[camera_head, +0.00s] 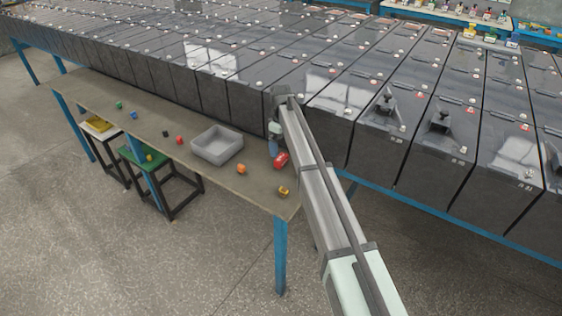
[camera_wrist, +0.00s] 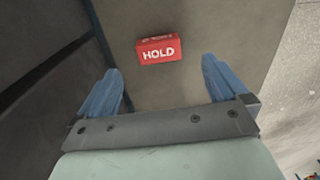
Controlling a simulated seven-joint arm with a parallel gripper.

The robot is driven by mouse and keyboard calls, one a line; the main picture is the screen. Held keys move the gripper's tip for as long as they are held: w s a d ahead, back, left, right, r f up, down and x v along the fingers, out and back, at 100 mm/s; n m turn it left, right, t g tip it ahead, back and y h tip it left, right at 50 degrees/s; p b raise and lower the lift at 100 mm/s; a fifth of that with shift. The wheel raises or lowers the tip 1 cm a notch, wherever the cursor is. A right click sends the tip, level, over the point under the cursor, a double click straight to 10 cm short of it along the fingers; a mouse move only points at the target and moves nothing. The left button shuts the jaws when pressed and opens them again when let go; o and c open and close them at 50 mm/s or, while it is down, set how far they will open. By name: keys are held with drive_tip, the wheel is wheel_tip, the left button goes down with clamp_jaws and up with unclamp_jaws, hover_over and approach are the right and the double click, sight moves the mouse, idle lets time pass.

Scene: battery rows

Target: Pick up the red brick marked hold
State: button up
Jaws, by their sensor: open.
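The red brick (camera_wrist: 158,50) with white HOLD lettering lies on the bench in the wrist view, beyond my fingertips and roughly between their lines. My gripper (camera_wrist: 164,78) has two blue fingers spread apart with nothing between them. My arm passes close beside the brick, and the gripper is partly hidden there.
A grey open tray (camera_head: 217,146) stands on the bench (camera_head: 100,93) left of the brick. Several small cubes lie farther left. Tall dark battery cases (camera_head: 246,98) line the bench's back side.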

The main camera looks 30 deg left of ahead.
sight(280, 157)
drive_tip(key=shift+w+a+f, duration=0.1)
drive_tip(key=shift+a+f, duration=0.1)
drive_tip(key=shift+f, duration=1.75)
drive_tip(key=shift+a+f, duration=0.15)
drive_tip(key=shift+f, duration=1.8)
drive_tip(key=c, duration=1.1)
